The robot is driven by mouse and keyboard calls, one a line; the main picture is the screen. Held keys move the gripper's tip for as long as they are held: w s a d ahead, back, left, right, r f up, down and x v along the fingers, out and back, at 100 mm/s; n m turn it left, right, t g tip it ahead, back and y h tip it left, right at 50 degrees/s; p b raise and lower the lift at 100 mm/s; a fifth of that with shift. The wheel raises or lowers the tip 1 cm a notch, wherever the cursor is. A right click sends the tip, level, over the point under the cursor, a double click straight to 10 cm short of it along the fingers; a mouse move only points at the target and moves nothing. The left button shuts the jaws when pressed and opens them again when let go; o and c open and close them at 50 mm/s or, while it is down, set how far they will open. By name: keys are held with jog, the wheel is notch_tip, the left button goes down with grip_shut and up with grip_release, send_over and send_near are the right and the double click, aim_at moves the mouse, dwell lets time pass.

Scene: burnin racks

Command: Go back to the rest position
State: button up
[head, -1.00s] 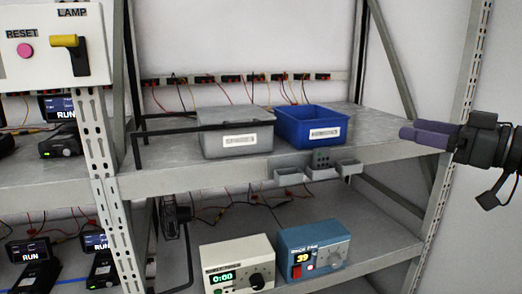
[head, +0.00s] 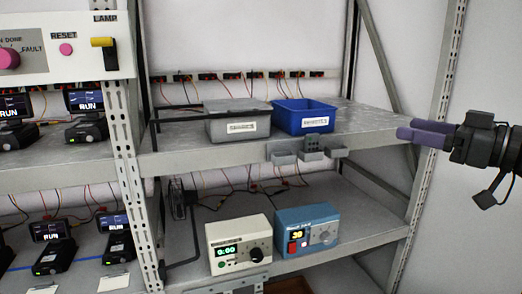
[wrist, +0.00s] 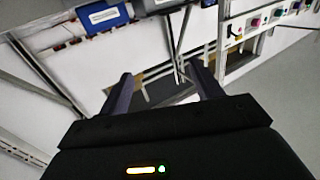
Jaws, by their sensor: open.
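My gripper (head: 425,131) is at the right of the head view, level with the upper shelf and near the rack's right post. Its purple fingers point left, and they are apart with nothing seen between them. In the wrist view my gripper (wrist: 160,92) also shows two spread fingers, with a rack frame and grey floor beyond, tilted in the picture.
A grey bin (head: 237,121) and a blue bin (head: 304,116) stand on the upper shelf (head: 365,133). A white timer box (head: 239,246) and a blue box (head: 307,231) stand below. A control panel (head: 60,45) is at upper left, above several small devices with lit screens.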

jog(key=w+d+f+m+t+h+b, duration=0.1)
jog(key=w+f+m+t+h, duration=0.55)
jog(key=w, duration=0.35)
notch_tip(320, 180, down, 16)
jog(key=w+a+m+g+h, duration=0.1)
jog(key=w+m+g+h, duration=0.1)
jog(key=m+g+h, duration=0.35)
jog(key=s+a+f+n+g+h+b, duration=0.1)
jog(key=s+a+f+g, duration=0.15)
jog(key=f, duration=0.45)
jog(key=s+a+f+g+h, duration=0.1)
jog(key=s+a+f, duration=0.1)
jog(key=s+f, duration=0.3)
jog(key=s+a+f+n+g, duration=0.1)
jog(key=s+a+f+g, duration=0.2)
jog(key=s+f, duration=0.3)
jog(key=s+a+f+n+g+y, duration=0.1)
jog(key=s+a+f+g, duration=0.3)
jog(key=s+f, duration=0.3)
jog(key=shift+a+g+b, duration=0.25)
jog(key=shift+g+b, duration=0.1)
jog(key=shift+b, duration=0.05)
